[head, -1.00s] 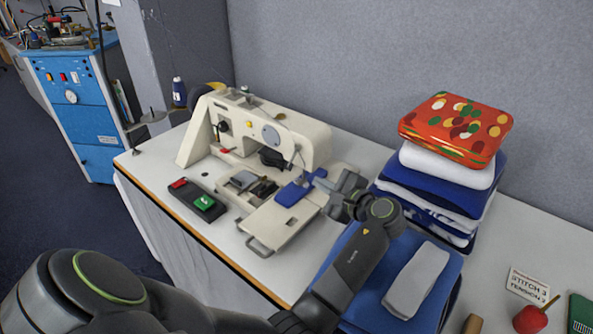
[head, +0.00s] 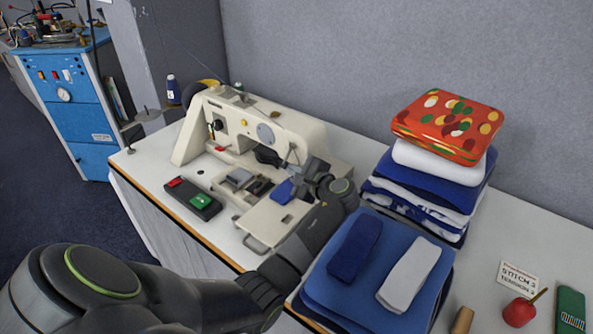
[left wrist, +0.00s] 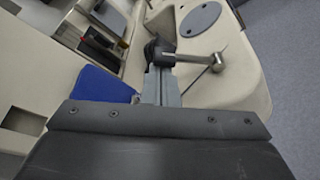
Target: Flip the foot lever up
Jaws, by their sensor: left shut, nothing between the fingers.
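The cream sewing machine (head: 262,128) stands on the white table. In the left wrist view its foot lever (left wrist: 196,59), a thin metal rod with a rounded end, sticks out sideways from a dark fitting beside the machine's head. My left gripper (head: 308,172) is at the right end of the machine, by the needle area. Its fingers (left wrist: 161,82) are shut and empty. Their tips overlap the lever's inner end in the wrist view; I cannot tell whether they touch it. A blue cloth piece (left wrist: 104,85) lies beside the fingers on the machine bed. My right gripper is out of view.
Right of my left arm lie folded blue cloths (head: 335,295) with a grey pad (head: 408,274) on top. Behind them stands a tall fabric stack (head: 440,165) with a red patterned cushion (head: 447,125). A switch box (head: 192,198) sits in front of the machine.

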